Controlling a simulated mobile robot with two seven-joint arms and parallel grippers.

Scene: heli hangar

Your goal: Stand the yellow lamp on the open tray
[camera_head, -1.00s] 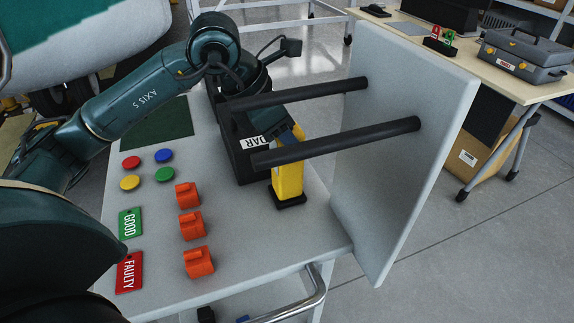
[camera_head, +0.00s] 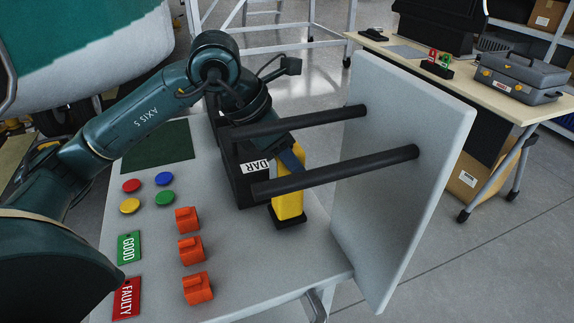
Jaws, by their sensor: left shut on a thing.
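The yellow lamp (camera_head: 289,203), with a black base, is upright beside a black box lettered "DAR" (camera_head: 251,184). My left gripper (camera_head: 291,160) reaches down from the back left and is shut on the lamp's upper part. A black bar crosses in front and partly hides the grip. I cannot tell whether the lamp's base touches the grey top (camera_head: 240,255) below it. No separate open tray is clearly identifiable; the grey top has bare room around the lamp. My right gripper is not in view.
Two black bars (camera_head: 335,168) run from near the box to an upright grey panel (camera_head: 400,200) right of the lamp. Orange blocks (camera_head: 191,249), coloured buttons (camera_head: 164,179) and GOOD (camera_head: 129,247) and FAULTY tags lie left. A desk with a grey case (camera_head: 523,78) stands behind.

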